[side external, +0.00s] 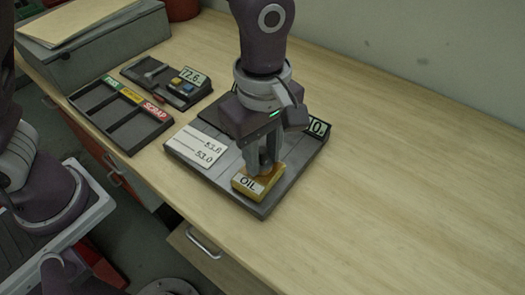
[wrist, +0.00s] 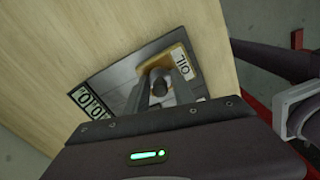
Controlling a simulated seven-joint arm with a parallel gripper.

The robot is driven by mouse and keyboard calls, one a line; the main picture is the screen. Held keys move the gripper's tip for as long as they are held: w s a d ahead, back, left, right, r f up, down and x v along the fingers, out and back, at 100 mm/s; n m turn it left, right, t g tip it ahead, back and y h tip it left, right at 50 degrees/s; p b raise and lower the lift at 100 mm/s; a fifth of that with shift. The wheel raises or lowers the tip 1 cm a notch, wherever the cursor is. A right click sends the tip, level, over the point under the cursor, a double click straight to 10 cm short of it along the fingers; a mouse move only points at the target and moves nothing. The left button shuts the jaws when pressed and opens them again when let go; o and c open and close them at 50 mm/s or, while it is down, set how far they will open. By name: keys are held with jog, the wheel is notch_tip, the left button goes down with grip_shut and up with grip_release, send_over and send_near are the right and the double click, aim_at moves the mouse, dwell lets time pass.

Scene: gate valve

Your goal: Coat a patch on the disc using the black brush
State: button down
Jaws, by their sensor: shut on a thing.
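My gripper (side external: 262,168) points down over a yellow-tan block labelled OIL (side external: 247,186) on a dark grey tray-like base (side external: 262,211). The OIL block also shows in the wrist view (wrist: 178,49). There my gripper (wrist: 160,84) is shut on a dark, rounded, knob-like piece (wrist: 160,80) between its fingertips, at the block. I cannot tell whether that piece is part of the block. I cannot make out a black brush or a disc in either view.
A white card with 53.8 and 53.0 (side external: 202,146) lies on the base, which has a number display (side external: 318,127). A sorting tray with coloured labels (side external: 118,128) and a meter reading 72.6 (side external: 192,75) stand to the left. The table at right (side external: 420,170) is clear.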

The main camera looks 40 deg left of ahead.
aim_at(263, 150)
jog(key=shift+r, duration=3.45)
